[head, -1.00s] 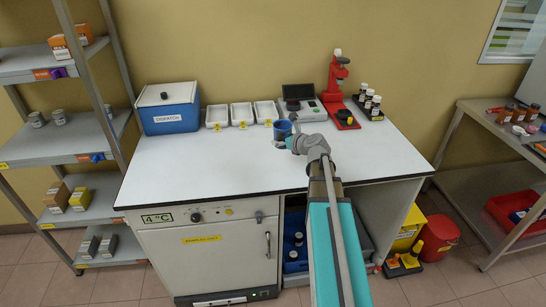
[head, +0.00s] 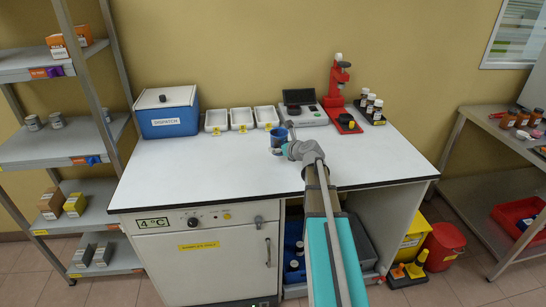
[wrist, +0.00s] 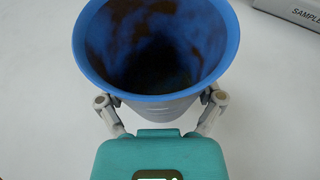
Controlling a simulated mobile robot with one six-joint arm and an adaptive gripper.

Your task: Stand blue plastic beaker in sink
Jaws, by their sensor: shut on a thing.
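The blue plastic beaker (head: 277,139) is near the back middle of the white worktop, in front of the white trays. In the wrist view the beaker (wrist: 156,97) fills the upper middle, mouth towards the camera, with dark brown staining inside. My gripper (head: 287,148) reaches it from the front right. In the wrist view my gripper (wrist: 160,112) has a finger at each side of the beaker and is shut on it. The beaker looks upright; whether its base touches the worktop I cannot tell. No sink shows in these views.
A blue dispatch box (head: 168,116), white trays (head: 241,118), a scale (head: 303,112), a red stand (head: 337,90) and a rack of bottles (head: 371,107) line the back of the worktop (head: 200,170). Its left and front are clear. Shelves (head: 70,150) stand left, another bench (head: 490,140) right.

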